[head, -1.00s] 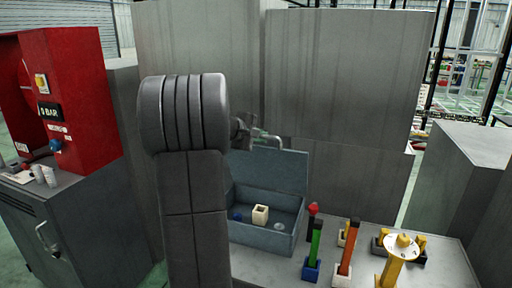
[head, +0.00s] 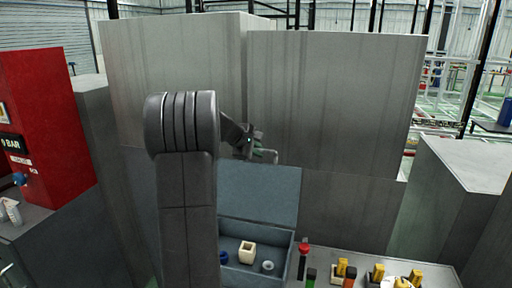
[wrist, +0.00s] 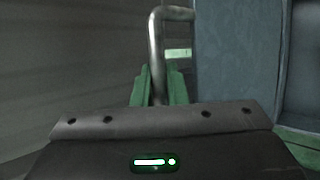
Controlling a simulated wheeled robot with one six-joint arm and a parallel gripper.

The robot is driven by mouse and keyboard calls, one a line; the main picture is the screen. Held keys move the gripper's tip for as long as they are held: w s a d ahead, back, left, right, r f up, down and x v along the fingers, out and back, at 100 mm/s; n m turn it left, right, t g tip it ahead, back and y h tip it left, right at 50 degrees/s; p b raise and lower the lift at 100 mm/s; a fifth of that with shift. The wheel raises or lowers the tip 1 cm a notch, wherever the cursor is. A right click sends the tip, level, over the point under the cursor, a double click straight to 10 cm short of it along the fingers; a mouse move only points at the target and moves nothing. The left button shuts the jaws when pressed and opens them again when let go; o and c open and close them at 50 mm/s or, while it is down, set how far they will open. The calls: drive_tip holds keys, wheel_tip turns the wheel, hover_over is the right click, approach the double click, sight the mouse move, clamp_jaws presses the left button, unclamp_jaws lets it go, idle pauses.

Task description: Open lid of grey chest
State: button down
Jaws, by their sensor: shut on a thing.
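The grey chest (head: 291,262) stands on the bench with its lid (head: 258,195) raised and its inside in view. The lid also shows at the right of the wrist view (wrist: 235,60). My gripper (head: 264,156) is at the lid's top edge. In the wrist view its green fingers (wrist: 160,88) are shut on the metal bar of the lid handle (wrist: 154,45). In the head view the handle is small and partly hidden by the gripper. My arm hides the chest's left side.
A blue piece (head: 223,257), a cream square block (head: 247,252) and a white ring (head: 268,265) are in the chest. Several coloured pieces stand to its right, including a red-topped one (head: 303,246). Tall grey cabinets (head: 335,105) rise behind. A red box (head: 45,120) is at left.

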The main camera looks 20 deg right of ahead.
idle(0.4)
drive_tip(key=c, duration=1.5)
unclamp_jaws()
drive_tip(key=shift+o, duration=0.2)
drive_tip(key=b+v, duration=0.3)
drive_tip(key=v, duration=1)
drive_tip(key=shift+a+r, duration=0.2)
drive_tip(key=shift+r, duration=0.1)
drive_tip(key=p+x, duration=0.3)
drive_tip(key=x, duration=1)
drive_tip(key=shift+d+f, duration=0.25)
drive_tip(key=shift+f, duration=0.1)
drive_tip(key=shift+a+r, duration=0.1)
drive_tip(key=shift+r, duration=0.05)
